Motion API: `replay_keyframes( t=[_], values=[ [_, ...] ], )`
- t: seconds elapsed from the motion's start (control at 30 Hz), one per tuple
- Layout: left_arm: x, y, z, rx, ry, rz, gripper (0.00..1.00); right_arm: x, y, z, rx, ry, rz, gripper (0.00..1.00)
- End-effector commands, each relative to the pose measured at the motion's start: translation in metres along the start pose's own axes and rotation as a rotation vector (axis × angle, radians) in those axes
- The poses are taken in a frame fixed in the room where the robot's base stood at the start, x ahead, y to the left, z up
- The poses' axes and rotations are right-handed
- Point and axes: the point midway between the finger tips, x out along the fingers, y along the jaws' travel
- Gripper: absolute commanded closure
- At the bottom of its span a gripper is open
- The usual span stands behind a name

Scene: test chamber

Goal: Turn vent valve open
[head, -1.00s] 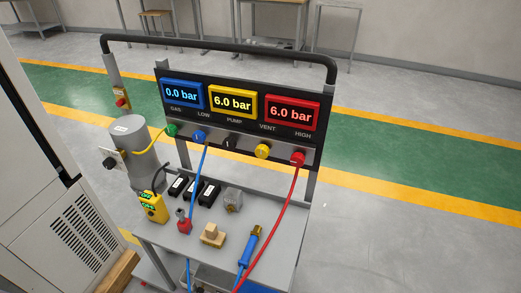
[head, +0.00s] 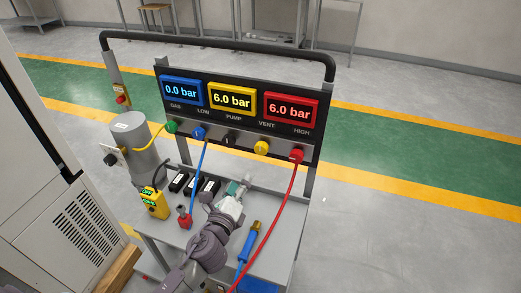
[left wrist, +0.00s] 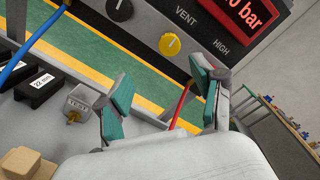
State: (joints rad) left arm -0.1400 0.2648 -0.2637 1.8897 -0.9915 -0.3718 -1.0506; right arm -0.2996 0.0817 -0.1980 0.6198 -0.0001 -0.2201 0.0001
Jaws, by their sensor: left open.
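The vent valve is a yellow knob (head: 261,147) under the VENT label on the panel, between the black pump knob (head: 229,139) and the red knob. In the left wrist view the yellow knob (left wrist: 170,44) lies ahead, beyond the space between the fingertips, with a pale mark on its face. My left gripper (head: 240,184) is open and empty above the cart shelf, below the knob and apart from it. Its teal finger pads (left wrist: 163,88) are spread wide in the left wrist view. My right gripper is not seen.
A red hose (head: 274,213) hangs from the red knob (head: 296,156), and passes close by my right-hand fingertip in the wrist view. A blue hose (head: 205,165) hangs to the left. The shelf holds black boxes (head: 192,187), a yellow device (head: 154,203) and a blue tool (head: 247,245).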

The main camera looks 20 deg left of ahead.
Motion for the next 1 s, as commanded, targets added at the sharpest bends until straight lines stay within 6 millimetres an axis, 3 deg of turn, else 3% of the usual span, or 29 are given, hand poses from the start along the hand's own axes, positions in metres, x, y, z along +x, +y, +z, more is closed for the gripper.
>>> replay_keyframes(
  t=[0.1, 0.27, 0.7, 1.0],
  values=[
    [0.009, -0.007, -0.005, 0.105, 0.018, -0.052, 0.33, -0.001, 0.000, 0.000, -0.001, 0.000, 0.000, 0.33],
    [0.028, -0.011, -0.006, 0.119, 0.020, -0.059, 0.33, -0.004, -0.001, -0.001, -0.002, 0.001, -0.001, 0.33],
    [0.117, -0.015, -0.008, 0.112, 0.019, -0.057, 0.33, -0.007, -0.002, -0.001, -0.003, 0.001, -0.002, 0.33],
    [0.143, -0.015, -0.009, 0.112, 0.021, -0.056, 0.33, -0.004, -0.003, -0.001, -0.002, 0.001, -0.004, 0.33]
  ],
)
